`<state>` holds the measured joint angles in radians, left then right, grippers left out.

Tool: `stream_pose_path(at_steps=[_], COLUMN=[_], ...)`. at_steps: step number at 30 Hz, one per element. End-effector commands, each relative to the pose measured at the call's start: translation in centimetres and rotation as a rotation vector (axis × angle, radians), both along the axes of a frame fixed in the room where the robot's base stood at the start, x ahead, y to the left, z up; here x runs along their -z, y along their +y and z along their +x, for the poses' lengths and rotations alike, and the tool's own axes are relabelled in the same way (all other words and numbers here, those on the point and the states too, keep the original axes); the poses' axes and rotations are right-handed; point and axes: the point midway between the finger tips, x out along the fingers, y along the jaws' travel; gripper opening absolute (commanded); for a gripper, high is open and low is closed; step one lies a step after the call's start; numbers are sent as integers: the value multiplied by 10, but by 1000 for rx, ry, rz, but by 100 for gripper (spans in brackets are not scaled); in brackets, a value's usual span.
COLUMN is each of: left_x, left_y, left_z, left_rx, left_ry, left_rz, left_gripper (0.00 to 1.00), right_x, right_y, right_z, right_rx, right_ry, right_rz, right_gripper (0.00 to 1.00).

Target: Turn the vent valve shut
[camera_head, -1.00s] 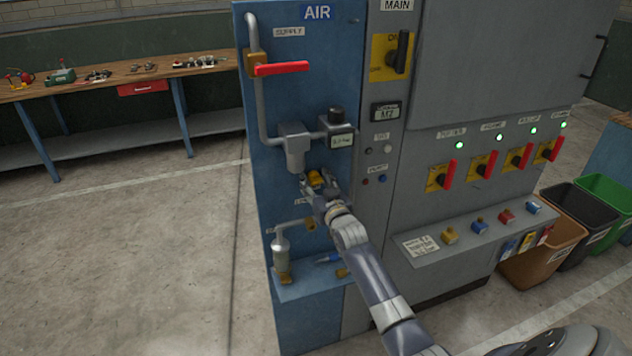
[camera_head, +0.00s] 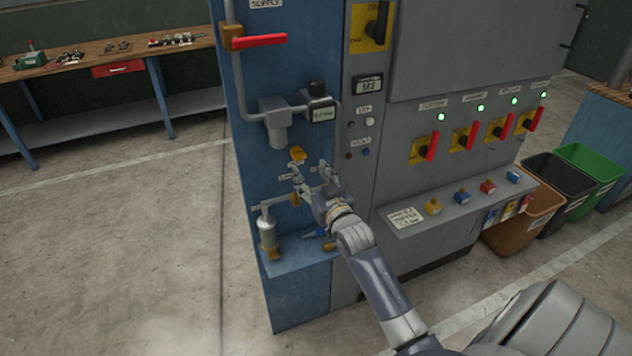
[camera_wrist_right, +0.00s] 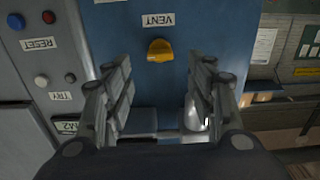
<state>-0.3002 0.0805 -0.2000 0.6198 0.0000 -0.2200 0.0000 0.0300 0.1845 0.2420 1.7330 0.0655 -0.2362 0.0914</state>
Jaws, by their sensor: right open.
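The vent valve is a small yellow knob (camera_head: 297,153) on the blue AIR panel, below the grey regulator. In the right wrist view, which is upside down, the knob (camera_wrist_right: 160,50) stands out between and beyond my fingers, beside the VENT label (camera_wrist_right: 158,20). I cannot tell whether the valve is open or shut. My right gripper (camera_head: 311,169) is open and empty, just below and to the right of the knob in the head view, and apart from it. In the right wrist view its two fingers (camera_wrist_right: 163,72) are spread wide. My left gripper is not in view.
A red supply lever (camera_head: 260,41) is above. RESET and TRY buttons are on the grey strip (camera_head: 362,130). Floor at left is clear.

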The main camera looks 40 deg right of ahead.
Motion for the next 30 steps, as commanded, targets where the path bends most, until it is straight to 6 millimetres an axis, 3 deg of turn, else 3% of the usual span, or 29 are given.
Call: stream_pose_path(at_steps=[3, 8, 26, 29, 30], left_x=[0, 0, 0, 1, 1], left_y=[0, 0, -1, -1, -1], left_z=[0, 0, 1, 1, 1], left_rx=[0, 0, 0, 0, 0], left_ry=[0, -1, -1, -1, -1], left_rz=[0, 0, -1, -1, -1], left_gripper=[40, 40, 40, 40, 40], right_x=[1, 0, 2, 19, 34], right_y=[4, 6, 7, 10, 12], right_z=[-16, -25, -27, -26, -27], right_rx=[0, 0, -1, -4, -8], right_ry=[1, 1, 3, 33, 59], right_rz=[1, 0, 1, 6, 10], right_gripper=[52, 52, 52, 52, 52])
